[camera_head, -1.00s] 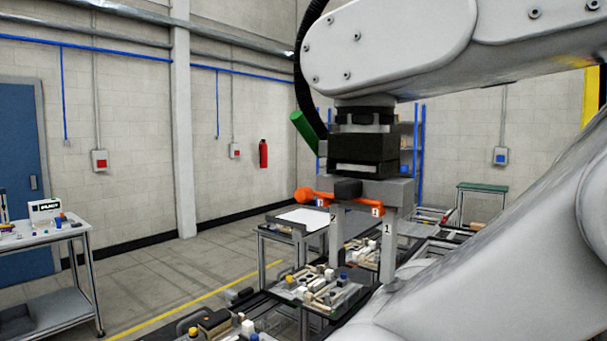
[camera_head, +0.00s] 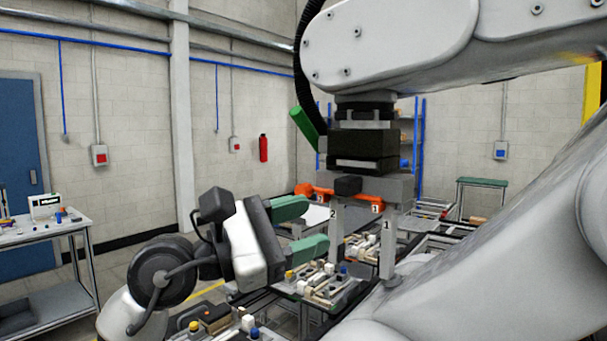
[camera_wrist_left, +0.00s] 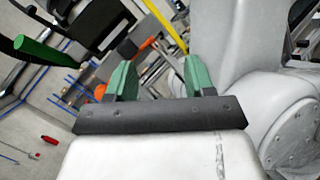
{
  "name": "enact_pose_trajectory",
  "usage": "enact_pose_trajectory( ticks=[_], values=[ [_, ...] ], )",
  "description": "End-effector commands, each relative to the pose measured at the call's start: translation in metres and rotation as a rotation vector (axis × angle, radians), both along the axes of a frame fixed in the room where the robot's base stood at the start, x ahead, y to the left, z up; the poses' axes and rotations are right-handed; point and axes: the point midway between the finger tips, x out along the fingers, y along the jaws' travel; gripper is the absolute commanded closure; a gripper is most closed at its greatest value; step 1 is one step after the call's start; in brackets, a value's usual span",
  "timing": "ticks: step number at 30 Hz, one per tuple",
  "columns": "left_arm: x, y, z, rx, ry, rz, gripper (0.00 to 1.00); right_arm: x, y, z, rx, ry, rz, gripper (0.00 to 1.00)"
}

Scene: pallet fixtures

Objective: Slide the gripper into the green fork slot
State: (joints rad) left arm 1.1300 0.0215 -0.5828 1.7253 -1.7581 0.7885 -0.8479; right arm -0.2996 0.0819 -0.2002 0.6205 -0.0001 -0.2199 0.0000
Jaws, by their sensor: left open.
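My left gripper (camera_head: 318,223) has two green fingers. An orange part (camera_head: 318,191) crosses between the prongs. A green cylinder (camera_head: 307,128) sticks out at the block's upper left. In the left wrist view the open left gripper (camera_wrist_left: 158,62) has the green cylinder (camera_wrist_left: 45,51) to its upper left. I cannot make out a green fork slot for certain. My right gripper is not in view.
A large white arm (camera_head: 400,40) carries the tool block and fills the upper right. Fixtures with small parts (camera_head: 322,283) lie below the gripper. A side table (camera_head: 40,235) stands at left. A green-topped table (camera_head: 482,183) stands far right.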

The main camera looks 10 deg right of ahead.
Motion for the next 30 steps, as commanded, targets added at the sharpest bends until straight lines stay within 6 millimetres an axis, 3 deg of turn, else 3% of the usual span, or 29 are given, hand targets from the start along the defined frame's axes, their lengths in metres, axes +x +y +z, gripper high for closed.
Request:
enact_pose_trajectory(
  ticks=[3,6,12,20,30],
  values=[
    [-0.005,-0.015,0.021,0.29,-0.299,0.123,0.47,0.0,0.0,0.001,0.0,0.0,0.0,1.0],
    [-0.002,-0.016,0.035,0.488,-0.482,0.233,0.47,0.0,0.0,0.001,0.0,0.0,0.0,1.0],
    [0.004,-0.007,0.058,0.724,-0.673,0.391,0.47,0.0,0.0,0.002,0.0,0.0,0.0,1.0],
    [0.01,-0.012,0.062,0.776,-0.706,0.427,0.47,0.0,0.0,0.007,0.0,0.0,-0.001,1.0],
    [0.033,-0.041,0.051,0.773,-0.703,0.423,0.47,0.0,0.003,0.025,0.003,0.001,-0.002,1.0]
  ],
)
